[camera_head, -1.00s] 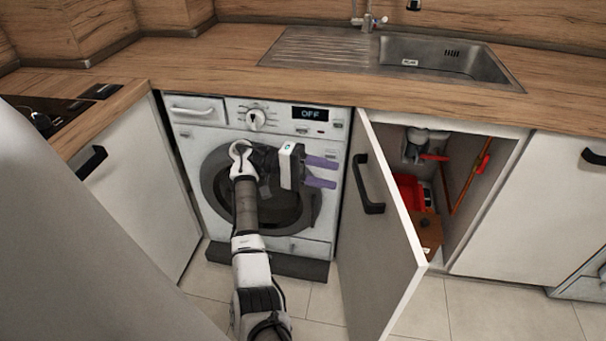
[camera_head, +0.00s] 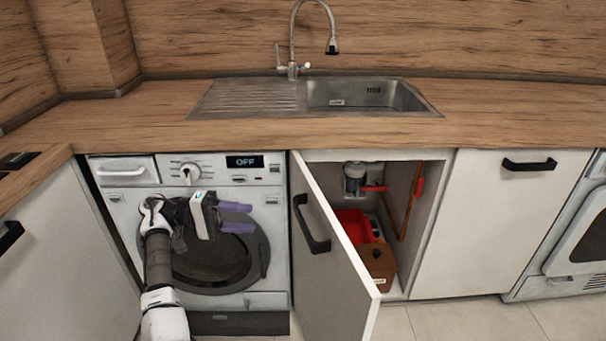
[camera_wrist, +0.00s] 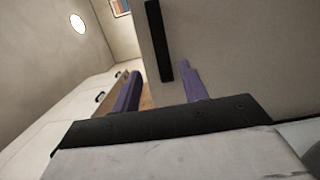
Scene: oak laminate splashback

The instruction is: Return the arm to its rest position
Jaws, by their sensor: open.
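My gripper (camera_head: 236,217) is in front of the washing machine (camera_head: 130,203) in the head view, its two purple fingers pointing right toward the open cabinet door. The fingers are apart with nothing between them. In the wrist view my gripper (camera_wrist: 160,92) shows a finger on each side of a gap. The open white cabinet door (camera_head: 335,262) with its black handle (camera_head: 311,226) stands to the right of the fingers. The door's face also fills the right of the wrist view (camera_wrist: 235,50), with the black handle (camera_wrist: 158,40) near the middle. The fingers look apart from the door.
The cabinet under the sink holds a red container (camera_head: 352,226), a brown box (camera_head: 378,262) and pipes. The wooden worktop (camera_head: 150,120) with the steel sink (camera_head: 370,97) runs above.

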